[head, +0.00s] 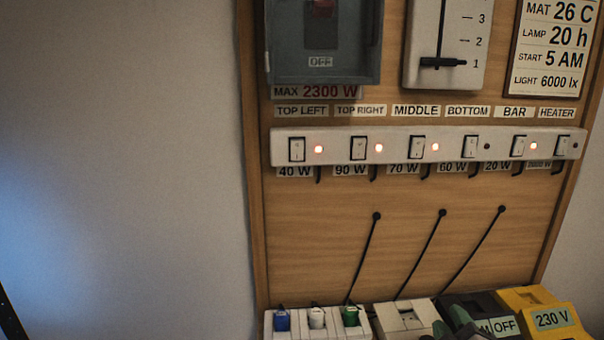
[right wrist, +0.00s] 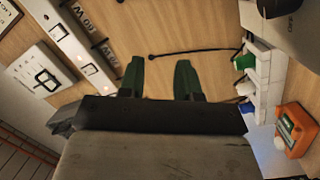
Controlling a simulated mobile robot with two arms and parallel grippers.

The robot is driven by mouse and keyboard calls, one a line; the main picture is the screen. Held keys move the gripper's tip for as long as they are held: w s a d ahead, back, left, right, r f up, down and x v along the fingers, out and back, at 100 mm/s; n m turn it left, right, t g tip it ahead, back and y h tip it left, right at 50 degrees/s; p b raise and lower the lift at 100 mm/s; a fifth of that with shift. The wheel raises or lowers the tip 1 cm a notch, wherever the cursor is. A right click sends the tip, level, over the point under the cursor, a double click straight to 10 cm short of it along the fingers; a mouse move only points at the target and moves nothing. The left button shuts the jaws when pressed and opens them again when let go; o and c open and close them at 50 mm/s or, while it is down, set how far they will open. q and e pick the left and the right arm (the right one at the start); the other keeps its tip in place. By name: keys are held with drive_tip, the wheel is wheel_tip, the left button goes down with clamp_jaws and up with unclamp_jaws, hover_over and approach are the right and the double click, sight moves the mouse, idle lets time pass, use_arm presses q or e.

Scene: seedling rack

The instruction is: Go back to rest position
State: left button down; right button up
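My right gripper (right wrist: 160,78) shows in the right wrist view with its two green fingers apart and nothing between them. It points toward the wooden panel (right wrist: 165,22). In the head view only dark tips of my right gripper (head: 450,326) seem to show at the bottom edge, in front of the row of boxes. My left gripper is not in view.
A white switch strip (head: 400,146) crosses the wooden panel (head: 320,240); four lamps glow red. Below stand blue, white and green plugs (head: 350,316), a white box (head: 405,316) and a yellow 230 V box (head: 540,308). A bare wall (head: 120,170) is left.

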drive_tip(key=s+a+f+m+g+y, duration=0.15)
drive_tip(key=s+f+m+g, duration=0.25)
drive_tip(key=s+f+g, duration=0.55)
drive_tip(key=s+a+f+m+g+y, duration=0.1)
drive_tip(key=s+a+f+m+g, duration=0.3)
drive_tip(key=s+f, duration=0.9)
wheel_tip(320, 180, down, 23)
drive_tip(key=s+g, duration=0.2)
drive_tip(key=s+d+f, duration=0.2)
drive_tip(key=s+f, duration=0.6)
drive_tip(key=f, duration=0.1)
drive_tip(key=s+d+f+g, duration=0.1)
drive_tip(key=s+f, duration=0.7)
drive_tip(key=shift+s+d+f+h, duration=0.3)
drive_tip(key=shift+d+f+h, duration=0.05)
drive_tip(key=shift+d, duration=0.05)
drive_tip(key=shift+g, duration=0.25)
